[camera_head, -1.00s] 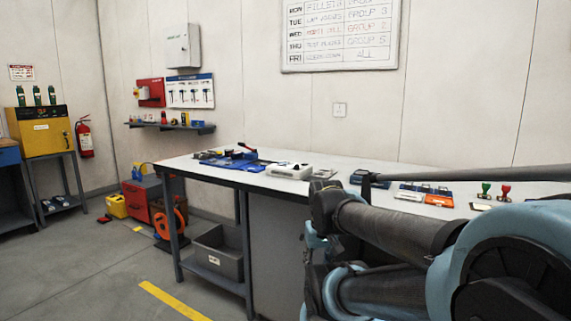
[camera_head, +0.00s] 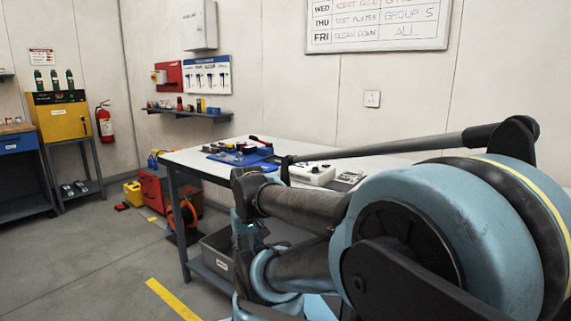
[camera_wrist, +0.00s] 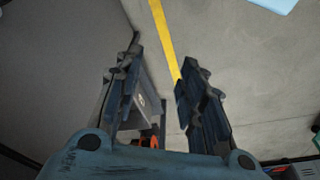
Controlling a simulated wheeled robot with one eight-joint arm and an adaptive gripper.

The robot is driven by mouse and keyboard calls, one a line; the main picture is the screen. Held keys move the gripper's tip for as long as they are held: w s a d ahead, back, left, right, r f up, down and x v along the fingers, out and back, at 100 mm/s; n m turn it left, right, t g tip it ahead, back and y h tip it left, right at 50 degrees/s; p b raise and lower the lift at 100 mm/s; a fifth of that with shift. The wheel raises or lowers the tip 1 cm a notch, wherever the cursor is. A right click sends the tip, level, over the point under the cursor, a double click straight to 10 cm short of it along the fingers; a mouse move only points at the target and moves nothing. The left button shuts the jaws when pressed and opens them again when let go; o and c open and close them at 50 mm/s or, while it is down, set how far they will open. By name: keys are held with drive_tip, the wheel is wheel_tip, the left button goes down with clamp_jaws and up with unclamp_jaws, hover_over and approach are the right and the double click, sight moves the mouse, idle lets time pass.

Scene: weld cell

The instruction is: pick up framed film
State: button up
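I cannot make out a framed film for certain in any view. A small grey flat piece (camera_head: 350,177) lies on the workbench (camera_head: 190,158) beside a white device, too small to identify. My arm hides the right part of the bench top in the head view. In the wrist view my gripper (camera_wrist: 160,66) is open and empty, its two dark fingers spread apart above the floor, with no object between them.
A blue mat (camera_head: 240,156) with small tools and a white device (camera_head: 313,174) lie on the bench. A grey bin (camera_head: 216,255) sits on its lower shelf. An orange reel and red toolbox (camera_head: 153,190) stand left of it. Open floor (camera_head: 80,260) lies at left.

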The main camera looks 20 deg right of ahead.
drive_tip(key=shift+w+a, duration=0.25)
drive_tip(key=shift+w, duration=0.05)
drive_tip(key=w+d+r+m, duration=0.2)
drive_tip(key=w+d+r, duration=0.25)
drive_tip(key=r, duration=0.25)
drive_tip(key=w+d+r+m+g, duration=0.1)
drive_tip(key=w+d+r+m, duration=0.15)
drive_tip(key=w+r, duration=0.35)
drive_tip(key=w+d+r+m, duration=0.1)
drive_tip(key=w+d+r, duration=0.3)
drive_tip(key=r, duration=0.5)
drive_tip(key=w+d+r+m+g, duration=0.1)
drive_tip(key=w+d+r+m, duration=0.2)
drive_tip(key=w+d+r, duration=0.65)
drive_tip(key=w+d+r+m, duration=0.2)
drive_tip(key=d+r+m, duration=0.2)
drive_tip(key=d, duration=1.1)
drive_tip(key=shift+n, duration=0.25)
drive_tip(key=f, duration=1.7)
drive_tip(key=shift+a+f, duration=0.15)
drive_tip(key=shift+a, duration=0.15)
